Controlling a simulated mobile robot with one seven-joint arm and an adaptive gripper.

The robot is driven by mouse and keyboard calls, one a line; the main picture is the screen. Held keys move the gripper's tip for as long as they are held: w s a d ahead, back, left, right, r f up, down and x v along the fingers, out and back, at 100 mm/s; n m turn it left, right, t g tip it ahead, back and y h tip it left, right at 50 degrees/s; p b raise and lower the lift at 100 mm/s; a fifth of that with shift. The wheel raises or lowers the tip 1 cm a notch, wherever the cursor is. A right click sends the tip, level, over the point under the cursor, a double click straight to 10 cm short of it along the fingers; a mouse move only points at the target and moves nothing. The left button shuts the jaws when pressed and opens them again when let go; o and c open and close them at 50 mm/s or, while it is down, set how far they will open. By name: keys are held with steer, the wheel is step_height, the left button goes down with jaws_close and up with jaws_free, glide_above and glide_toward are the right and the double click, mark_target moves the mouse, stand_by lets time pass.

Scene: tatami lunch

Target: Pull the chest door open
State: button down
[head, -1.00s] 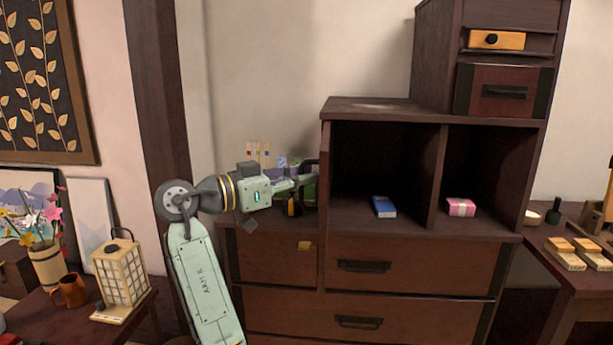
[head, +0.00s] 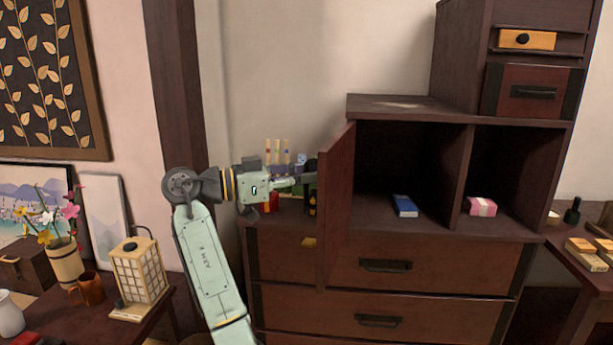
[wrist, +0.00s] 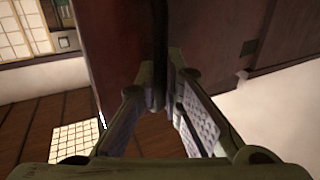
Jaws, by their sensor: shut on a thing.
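The chest door (head: 338,205) is a reddish-brown panel on the left of the chest's upper compartment. It stands wide open, swung out and to the left, with its inner face showing in the head view. My gripper (head: 309,181) is on the door's left, outer side. In the wrist view, my gripper (wrist: 168,88) is shut on the dark upright door handle (wrist: 160,35), with the door's outer face (wrist: 113,45) behind it.
The open compartment holds a blue book (head: 404,206); a pink box (head: 481,206) is in the compartment beside it. Several small items stand on the chest's left top, behind my gripper. A low table with a lantern (head: 139,272) stands at the left.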

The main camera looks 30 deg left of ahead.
steer(key=c, duration=1.7)
jaws_free()
steer(key=v, duration=1.2)
